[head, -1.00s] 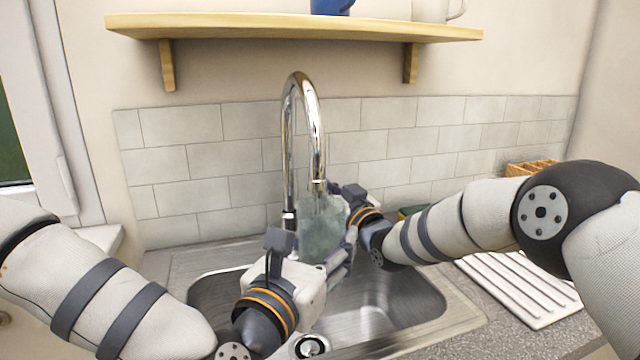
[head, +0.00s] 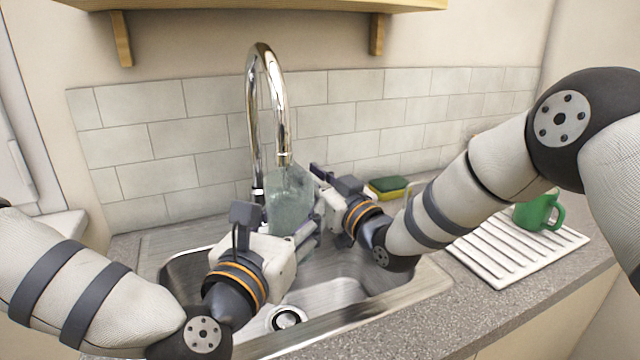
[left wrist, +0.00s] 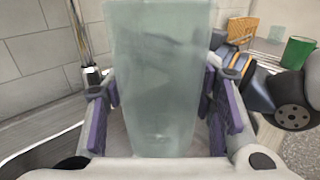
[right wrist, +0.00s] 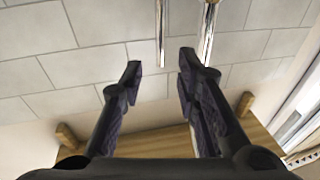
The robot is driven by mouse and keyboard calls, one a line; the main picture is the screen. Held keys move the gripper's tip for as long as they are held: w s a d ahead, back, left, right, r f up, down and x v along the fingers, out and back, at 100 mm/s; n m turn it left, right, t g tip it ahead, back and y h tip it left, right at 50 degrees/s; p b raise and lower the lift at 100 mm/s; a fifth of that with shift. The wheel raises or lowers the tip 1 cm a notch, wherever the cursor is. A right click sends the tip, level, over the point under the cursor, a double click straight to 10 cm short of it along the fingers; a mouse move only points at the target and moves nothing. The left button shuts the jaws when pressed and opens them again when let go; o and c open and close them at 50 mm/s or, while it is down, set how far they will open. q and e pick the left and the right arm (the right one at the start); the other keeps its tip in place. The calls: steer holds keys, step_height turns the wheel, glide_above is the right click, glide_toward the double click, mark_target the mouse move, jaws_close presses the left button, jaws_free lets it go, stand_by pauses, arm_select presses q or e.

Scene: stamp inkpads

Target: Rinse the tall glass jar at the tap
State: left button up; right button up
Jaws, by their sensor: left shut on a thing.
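The tall glass jar (head: 288,192), pale green and see-through, is just below the spout of the chrome tap (head: 284,120), over the sink. My left gripper (head: 282,228) is shut around its lower part. In the left wrist view the jar (left wrist: 158,75) stands between both fingers (left wrist: 158,108). I cannot tell whether water runs. My right gripper (head: 322,188) is just right of the jar, apart from it. In the right wrist view its fingers (right wrist: 160,72) are spread with nothing between them.
The steel sink (head: 340,292) lies below, with its drain (head: 287,318) near the front. A sponge (head: 388,184) lies behind my right arm. A green mug (head: 535,212) stands on the white ribbed draining board (head: 490,262) at right. A wooden shelf (head: 250,5) is above.

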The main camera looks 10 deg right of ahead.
steer(key=v, duration=0.4)
steer(key=shift+s+d, duration=0.2)
steer(key=shift+s, duration=0.15)
steer(key=shift+s+f, duration=0.1)
jaws_close()
steer(key=s+d+f+n, duration=0.1)
steer(key=s+d+n, duration=0.25)
steer(key=n, duration=1.45)
steer(key=a+x, duration=0.1)
steer(key=x, duration=1.2)
steer(key=shift+n, duration=0.3)
